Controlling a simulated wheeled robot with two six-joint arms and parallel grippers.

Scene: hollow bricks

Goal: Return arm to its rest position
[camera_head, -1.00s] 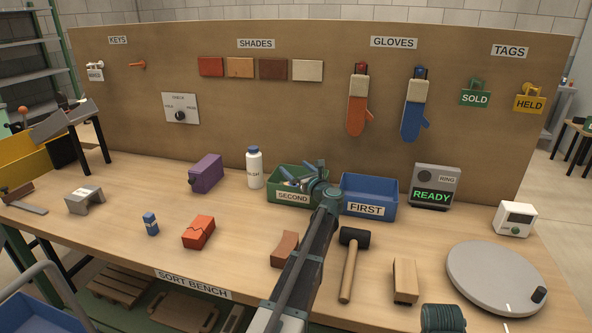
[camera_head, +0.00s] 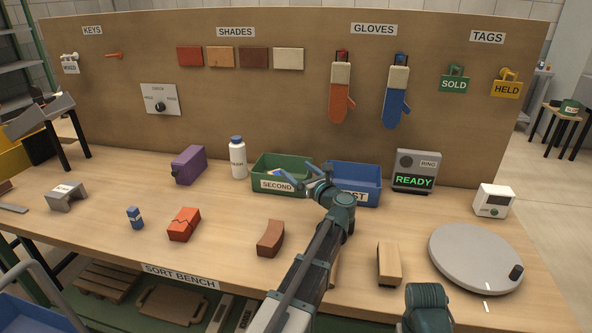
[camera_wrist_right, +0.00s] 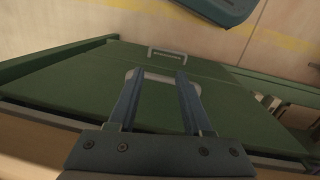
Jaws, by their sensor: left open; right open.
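My left gripper (camera_head: 293,178) is open and empty at the end of the arm that reaches up the middle of the head view. It shows above the meeting edges of the green SECOND bin (camera_head: 258,172) and the blue FIRST bin (camera_head: 368,180). The arm hides part of the FIRST label. My right gripper (camera_wrist_right: 157,85) is open and empty in the right wrist view, over a green panel with a grey handle (camera_wrist_right: 180,54). In the head view only a dark part of my right arm shows at the bottom.
On the bench stand a purple brick (camera_head: 188,165), a cracked red brick (camera_head: 184,224), a curved brown brick (camera_head: 270,238), a tan block (camera_head: 389,264), a white bottle (camera_head: 237,158), a round grey turntable (camera_head: 470,258) and a READY box (camera_head: 414,172). My arm mostly hides the mallet.

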